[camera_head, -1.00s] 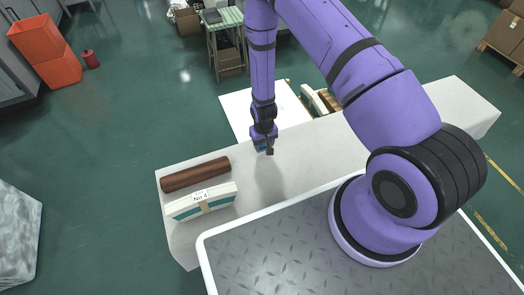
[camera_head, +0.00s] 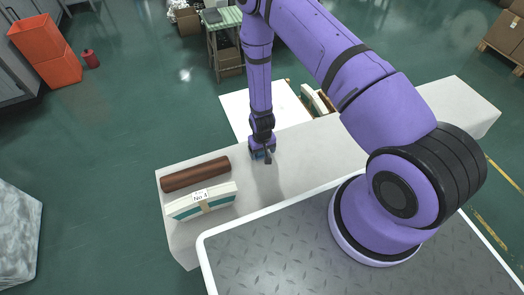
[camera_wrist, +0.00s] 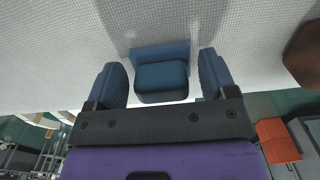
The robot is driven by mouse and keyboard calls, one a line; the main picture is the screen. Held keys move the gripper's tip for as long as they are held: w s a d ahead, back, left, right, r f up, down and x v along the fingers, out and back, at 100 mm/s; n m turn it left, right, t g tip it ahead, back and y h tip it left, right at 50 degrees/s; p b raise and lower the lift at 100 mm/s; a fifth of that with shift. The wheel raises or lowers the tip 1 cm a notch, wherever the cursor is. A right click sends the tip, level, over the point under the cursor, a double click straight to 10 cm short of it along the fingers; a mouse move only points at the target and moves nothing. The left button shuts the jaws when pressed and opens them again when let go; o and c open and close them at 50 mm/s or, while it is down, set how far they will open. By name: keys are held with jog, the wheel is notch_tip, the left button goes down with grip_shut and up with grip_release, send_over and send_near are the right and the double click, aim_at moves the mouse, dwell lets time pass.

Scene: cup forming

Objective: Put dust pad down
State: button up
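The dust pad (camera_wrist: 162,82) is a small blue block with a wider, lighter blue base, seen in the wrist view at the white table surface. My gripper (camera_wrist: 162,78) has its two blue fingers spread on either side of the pad, with a narrow gap visible at each side. In the head view my gripper (camera_head: 262,157) points down low over the middle of the long white table (camera_head: 330,150). The pad is mostly hidden there by the gripper. Whether the pad's base lies fully flat on the table is hard to tell.
A brown roll (camera_head: 196,174) and a white and green box labelled No.4 (camera_head: 203,201) lie on the table's left end. The roll's end also shows in the wrist view (camera_wrist: 304,55). A white panel (camera_head: 240,112) stands behind the table. The table's right part is clear.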

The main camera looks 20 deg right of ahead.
jog(key=shift+r, duration=0.1)
notch_tip(320, 180, up, 46)
jog(key=d+t, duration=0.3)
jog(key=s+d+r+t, duration=0.1)
jog(key=s+d+r, duration=0.1)
jog(key=s+r, duration=0.7)
jog(key=s+d+r+t, duration=0.1)
jog(key=s+d+r, duration=0.1)
jog(key=s+r, duration=0.8)
jog(key=s, duration=0.5)
jog(key=shift+s+r, duration=0.15)
jog(key=shift+r, duration=0.05)
